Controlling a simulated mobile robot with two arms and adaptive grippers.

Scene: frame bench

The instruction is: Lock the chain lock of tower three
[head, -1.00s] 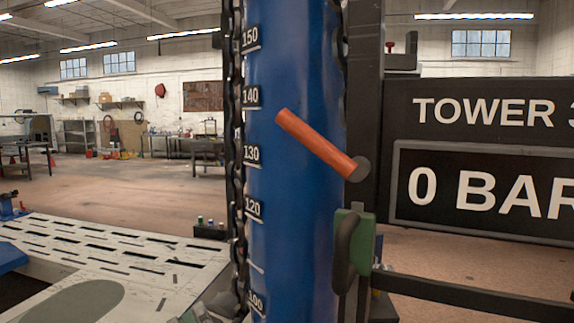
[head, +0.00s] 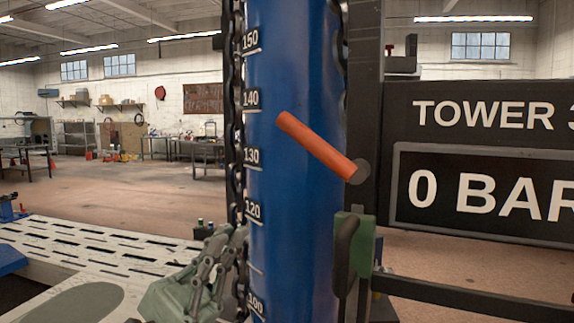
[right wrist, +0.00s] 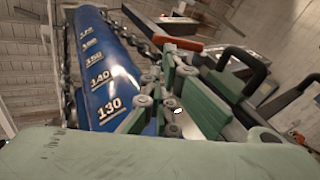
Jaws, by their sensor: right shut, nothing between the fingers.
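The blue tower column (head: 295,215) stands upright with a white number scale on its left side. A dark chain (head: 239,150) runs down its left edge. An orange lever (head: 318,146) slants across the column, down to a dark round pivot on the right. Below it is a green block with a black handle (head: 346,255). My right gripper (head: 230,246) is shut and empty at the column's lower left, near the chain; I cannot tell whether they touch. In the right wrist view the column (right wrist: 115,85) and orange lever (right wrist: 173,43) lie beyond the fingers. My left gripper is not in view.
The tower three sign (head: 485,115) reads 0 BAR at the right, beside a dark upright post (head: 365,110). A dark horizontal rail (head: 470,300) runs below it. A slotted pale bench top (head: 100,255) lies at the lower left.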

